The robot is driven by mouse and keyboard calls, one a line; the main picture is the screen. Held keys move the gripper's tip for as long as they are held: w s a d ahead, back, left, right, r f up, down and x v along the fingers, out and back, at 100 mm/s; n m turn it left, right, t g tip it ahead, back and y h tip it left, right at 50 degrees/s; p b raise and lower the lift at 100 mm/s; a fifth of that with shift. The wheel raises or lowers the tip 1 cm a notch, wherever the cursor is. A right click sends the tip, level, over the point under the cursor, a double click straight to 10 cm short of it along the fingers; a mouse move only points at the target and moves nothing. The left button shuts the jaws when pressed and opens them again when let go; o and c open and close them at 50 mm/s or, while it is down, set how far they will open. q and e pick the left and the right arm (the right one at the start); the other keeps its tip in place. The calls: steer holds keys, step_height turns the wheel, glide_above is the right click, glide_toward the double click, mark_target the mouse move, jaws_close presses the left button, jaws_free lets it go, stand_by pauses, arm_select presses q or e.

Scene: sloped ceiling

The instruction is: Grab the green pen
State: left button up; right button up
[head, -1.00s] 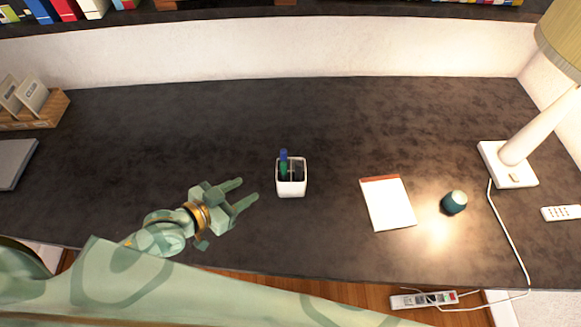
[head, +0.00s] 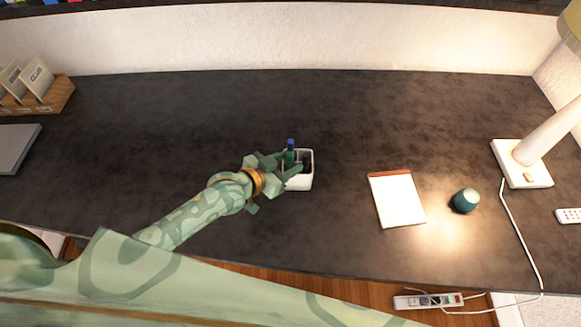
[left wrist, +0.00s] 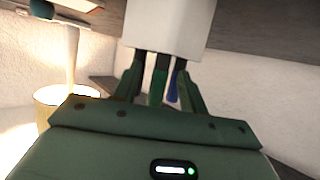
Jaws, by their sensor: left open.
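The white pen cup (head: 301,183) stands upright on the dark desk. The green pen (left wrist: 157,88) stands in it beside a blue pen (left wrist: 173,90); in the head view the green pen (head: 290,158) is partly covered by my gripper, with the blue tip above it. My left gripper (head: 293,163) is open at the cup's left side. In the left wrist view, where the cup appears upside down, my left gripper (left wrist: 158,76) has its fingers on either side of the pens, close to the cup rim. Contact cannot be told. My right gripper is out of view.
A notepad (head: 396,200), a teal round object (head: 466,200) and a lamp (head: 525,160) stand to the right. A wooden card holder (head: 50,98) and a grey flat object (head: 14,146) are at left. The desk behind the cup is clear.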

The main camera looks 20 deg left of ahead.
arm_select(q)
jaws_close()
